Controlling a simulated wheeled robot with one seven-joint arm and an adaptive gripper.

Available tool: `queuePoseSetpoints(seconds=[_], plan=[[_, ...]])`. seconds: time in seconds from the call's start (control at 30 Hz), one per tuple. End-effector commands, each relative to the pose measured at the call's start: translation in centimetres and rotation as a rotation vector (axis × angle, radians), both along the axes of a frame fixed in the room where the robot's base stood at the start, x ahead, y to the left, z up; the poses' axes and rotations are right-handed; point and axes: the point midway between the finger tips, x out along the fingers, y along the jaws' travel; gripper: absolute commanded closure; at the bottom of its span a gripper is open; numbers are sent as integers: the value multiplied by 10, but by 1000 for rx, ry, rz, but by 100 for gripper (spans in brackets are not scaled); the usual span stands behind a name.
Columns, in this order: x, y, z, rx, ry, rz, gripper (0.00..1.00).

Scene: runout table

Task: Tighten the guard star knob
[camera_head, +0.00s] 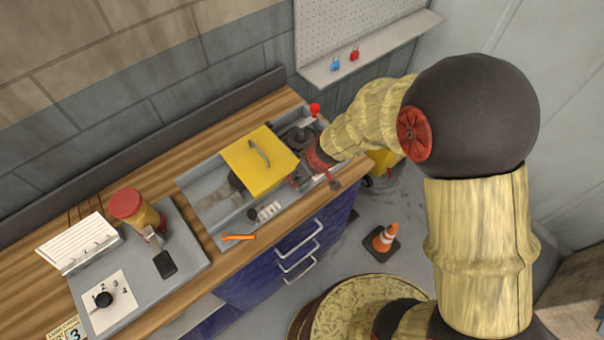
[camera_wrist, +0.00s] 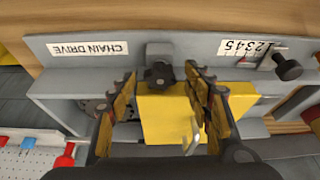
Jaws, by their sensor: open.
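The guard star knob (camera_wrist: 160,75) is a small dark lobed knob at the front edge of the yellow guard (camera_wrist: 168,114) in the wrist view. My gripper (camera_wrist: 161,70) is open, with one finger on each side of the knob; I cannot tell whether either finger touches it. In the head view the yellow guard (camera_head: 259,163) lies as a lid with a grey handle over the grey machine trough, and my gripper (camera_head: 312,173) reaches down at its right end. The knob is not clear there.
A CHAIN DRIVE label (camera_wrist: 88,48) and a numbered scale with a black-knobbed lever (camera_wrist: 287,66) flank the knob. An orange handle (camera_head: 239,237) lies at the trough's front left. A grey control panel (camera_head: 176,262) stands farther left. A traffic cone (camera_head: 385,238) stands on the floor.

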Motion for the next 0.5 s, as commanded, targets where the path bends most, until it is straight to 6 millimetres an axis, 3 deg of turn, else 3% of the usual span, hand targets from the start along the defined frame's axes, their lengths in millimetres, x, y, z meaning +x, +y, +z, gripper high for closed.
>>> queuePoseSetpoints(seconds=[0.17, 0.5], plan=[[-2, -2, 9, 1, 0, 1, 50], [-21, -17, 69, 1, -5, 0, 50]])
